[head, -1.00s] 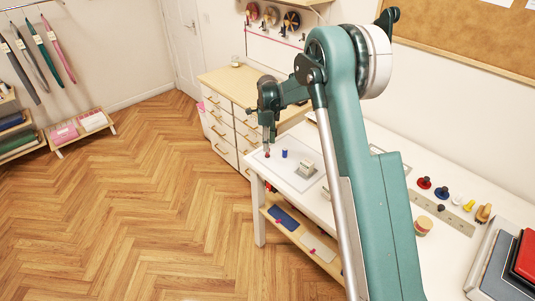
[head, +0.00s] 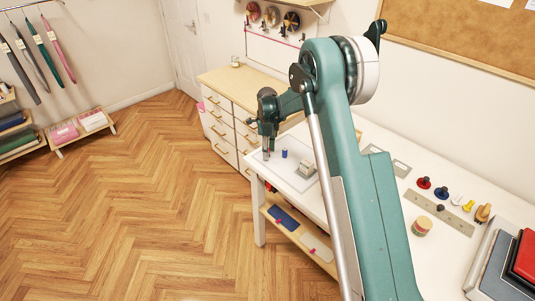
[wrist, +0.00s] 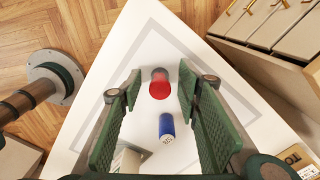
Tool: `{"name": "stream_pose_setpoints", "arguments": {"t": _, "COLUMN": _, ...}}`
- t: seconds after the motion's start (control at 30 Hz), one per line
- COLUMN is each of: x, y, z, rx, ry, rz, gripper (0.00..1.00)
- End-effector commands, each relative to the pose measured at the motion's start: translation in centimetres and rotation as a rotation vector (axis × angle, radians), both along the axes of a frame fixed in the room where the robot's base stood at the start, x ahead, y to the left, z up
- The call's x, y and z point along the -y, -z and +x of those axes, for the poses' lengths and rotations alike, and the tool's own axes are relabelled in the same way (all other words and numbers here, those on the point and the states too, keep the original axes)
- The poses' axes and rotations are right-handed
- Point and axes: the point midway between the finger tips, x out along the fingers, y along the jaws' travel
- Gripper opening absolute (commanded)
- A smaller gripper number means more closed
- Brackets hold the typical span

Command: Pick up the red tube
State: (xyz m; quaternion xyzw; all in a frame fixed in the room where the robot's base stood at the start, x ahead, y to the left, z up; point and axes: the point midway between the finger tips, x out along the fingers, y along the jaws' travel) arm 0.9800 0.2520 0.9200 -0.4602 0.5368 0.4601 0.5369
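The red tube (wrist: 159,88) stands on the white tabletop in the wrist view, its round red end facing the camera. In the head view my gripper (head: 266,152) is low over the near left corner of the table, and the red tube is hidden there.
A pale block (head: 306,168) sits right of the blue tube. A drawer cabinet (head: 222,125) stands beside the table. Coloured spools, a ruler (head: 438,212) and a red box (head: 526,255) lie farther right. A shelf under the table holds folded cloth (head: 283,218).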

Motion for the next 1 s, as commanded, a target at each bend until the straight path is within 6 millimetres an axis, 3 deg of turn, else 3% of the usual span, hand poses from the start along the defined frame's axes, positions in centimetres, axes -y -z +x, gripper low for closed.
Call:
{"name": "stream_pose_setpoints", "arguments": {"t": 0.37, "x": 0.0, "y": -0.03, "z": 0.0, "rx": 0.0, "ry": 0.0, "rz": 0.0, "gripper": 0.34}}
{"name": "stream_pose_setpoints", "arguments": {"t": 0.6, "x": 0.0, "y": -0.04, "z": 0.0, "rx": 0.0, "ry": 0.0, "rz": 0.0, "gripper": 0.05}}
{"name": "stream_pose_setpoints", "arguments": {"t": 1.0, "x": 0.0, "y": -0.14, "z": 0.0, "rx": 0.0, "ry": 0.0, "rz": 0.0, "gripper": 0.05}}
